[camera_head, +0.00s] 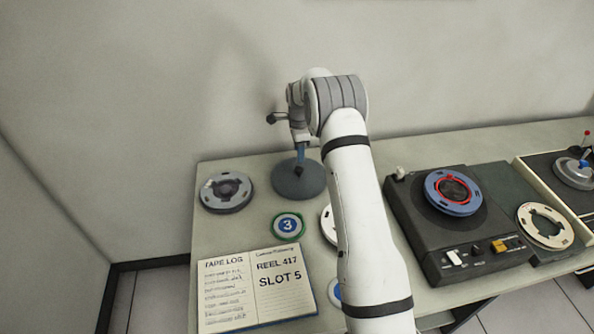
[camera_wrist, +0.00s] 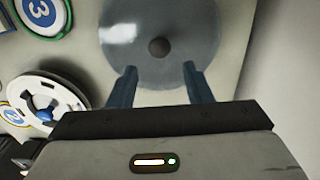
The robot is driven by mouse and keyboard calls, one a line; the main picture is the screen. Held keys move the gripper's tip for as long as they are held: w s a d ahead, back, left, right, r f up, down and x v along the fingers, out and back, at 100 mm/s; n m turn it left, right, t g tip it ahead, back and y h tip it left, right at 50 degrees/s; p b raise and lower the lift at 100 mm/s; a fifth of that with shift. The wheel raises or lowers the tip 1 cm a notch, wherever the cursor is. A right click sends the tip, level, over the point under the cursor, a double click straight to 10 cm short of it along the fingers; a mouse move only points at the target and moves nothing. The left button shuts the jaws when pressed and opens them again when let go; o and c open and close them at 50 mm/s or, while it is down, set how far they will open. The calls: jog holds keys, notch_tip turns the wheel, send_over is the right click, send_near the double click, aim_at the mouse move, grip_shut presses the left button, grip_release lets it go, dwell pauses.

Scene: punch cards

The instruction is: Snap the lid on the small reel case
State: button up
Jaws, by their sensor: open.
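A round grey disc with a dark central knob, which looks like the lid (camera_head: 299,186), lies on the table at the back. It fills the upper middle of the wrist view (camera_wrist: 190,25), with its knob (camera_wrist: 158,46) near the centre. My gripper (camera_head: 300,153) is over this disc, pointing down. In the wrist view its two blue fingers (camera_wrist: 160,68) are apart and empty, and the knob shows between and beyond their tips. I cannot tell the height gap. A white reel or case with a blue hub (camera_wrist: 42,90) lies beside the disc; my arm mostly hides it in the head view.
A green-rimmed "3" disc (camera_head: 288,226), a grey reel (camera_head: 227,192) and an open tape log (camera_head: 255,288) lie on the left. A dark tape player (camera_head: 470,262) with a blue reel (camera_head: 436,190) stands right of my arm. A cream reel (camera_head: 545,226) is further right. The wall is close behind.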

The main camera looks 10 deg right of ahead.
aim_at(299, 169)
notch_tip(299, 169, down, 9)
jog(key=b, duration=0.4)
jog(key=shift+r+b, duration=0.15)
jog(key=shift+b, duration=0.15)
jog(key=c, duration=0.7)
jog(key=shift+c, duration=0.2)
jog(key=shift+r+p, duration=1.3)
jog(key=shift+r, duration=2.25)
